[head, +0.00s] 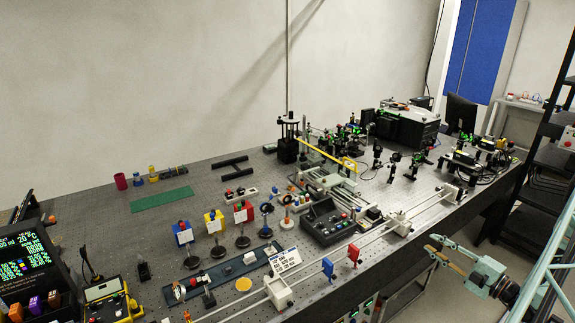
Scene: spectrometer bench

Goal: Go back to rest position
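My gripper (433,246) is at the lower right in the head view, at the end of my pale teal arm. It hangs in front of the bench's near edge, over the floor side, and points left toward the bench. Its two fingers stand apart with a gap between them, and I see nothing held there. The optical bench (330,290) is a long dark perforated table along the wall. My gripper looks clear of everything on it.
A long rail with white carriages (279,291) runs along the bench's near side. A black control box (328,224) sits mid-bench. A dark shelf rack (540,170) stands at the right.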

